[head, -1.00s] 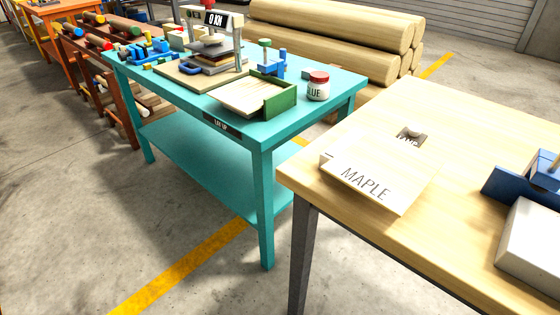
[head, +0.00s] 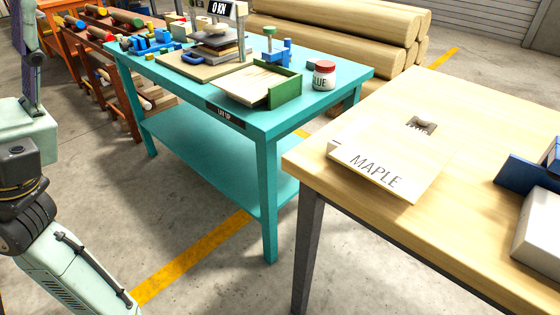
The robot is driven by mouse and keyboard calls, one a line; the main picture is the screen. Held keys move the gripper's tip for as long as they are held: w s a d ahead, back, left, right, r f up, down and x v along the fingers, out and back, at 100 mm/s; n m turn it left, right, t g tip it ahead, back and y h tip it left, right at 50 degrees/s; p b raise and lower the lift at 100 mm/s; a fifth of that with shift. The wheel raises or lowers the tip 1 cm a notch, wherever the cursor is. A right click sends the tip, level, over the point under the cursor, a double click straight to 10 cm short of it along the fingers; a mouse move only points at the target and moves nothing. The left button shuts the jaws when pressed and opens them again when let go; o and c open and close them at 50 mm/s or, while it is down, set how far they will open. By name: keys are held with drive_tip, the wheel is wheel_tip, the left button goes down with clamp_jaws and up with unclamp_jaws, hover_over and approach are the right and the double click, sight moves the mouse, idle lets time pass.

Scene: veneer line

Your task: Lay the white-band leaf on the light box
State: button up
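I cannot make out a leaf with a white band in the head view. A pale flat piece marked MAPLE (head: 378,167) lies on the wooden table at the right, but no white band can be told on it. Nothing in view can be made out for sure as the light box. A white block-like thing (head: 540,232), cut off by the right edge, stands on the wooden table beside a blue part. Links of my arm show at the left edge. My gripper's fingers are not seen.
A teal table (head: 245,118) marked LAY UP holds a press (head: 222,40) reading 0 KN, a green-edged tray (head: 287,92) and a red-lidded glue jar (head: 324,76). Bare wood shows on the wooden table (head: 465,135). Logs (head: 345,45) lie behind. Open floor separates the tables.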

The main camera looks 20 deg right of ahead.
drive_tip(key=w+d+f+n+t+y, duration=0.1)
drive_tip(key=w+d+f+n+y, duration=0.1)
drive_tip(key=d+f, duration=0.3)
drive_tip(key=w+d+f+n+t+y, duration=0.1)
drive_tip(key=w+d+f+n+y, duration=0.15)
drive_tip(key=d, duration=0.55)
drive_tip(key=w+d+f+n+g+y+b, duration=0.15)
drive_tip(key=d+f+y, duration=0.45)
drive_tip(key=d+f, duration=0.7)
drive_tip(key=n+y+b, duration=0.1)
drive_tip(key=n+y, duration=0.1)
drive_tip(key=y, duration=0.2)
approach(347, 166)
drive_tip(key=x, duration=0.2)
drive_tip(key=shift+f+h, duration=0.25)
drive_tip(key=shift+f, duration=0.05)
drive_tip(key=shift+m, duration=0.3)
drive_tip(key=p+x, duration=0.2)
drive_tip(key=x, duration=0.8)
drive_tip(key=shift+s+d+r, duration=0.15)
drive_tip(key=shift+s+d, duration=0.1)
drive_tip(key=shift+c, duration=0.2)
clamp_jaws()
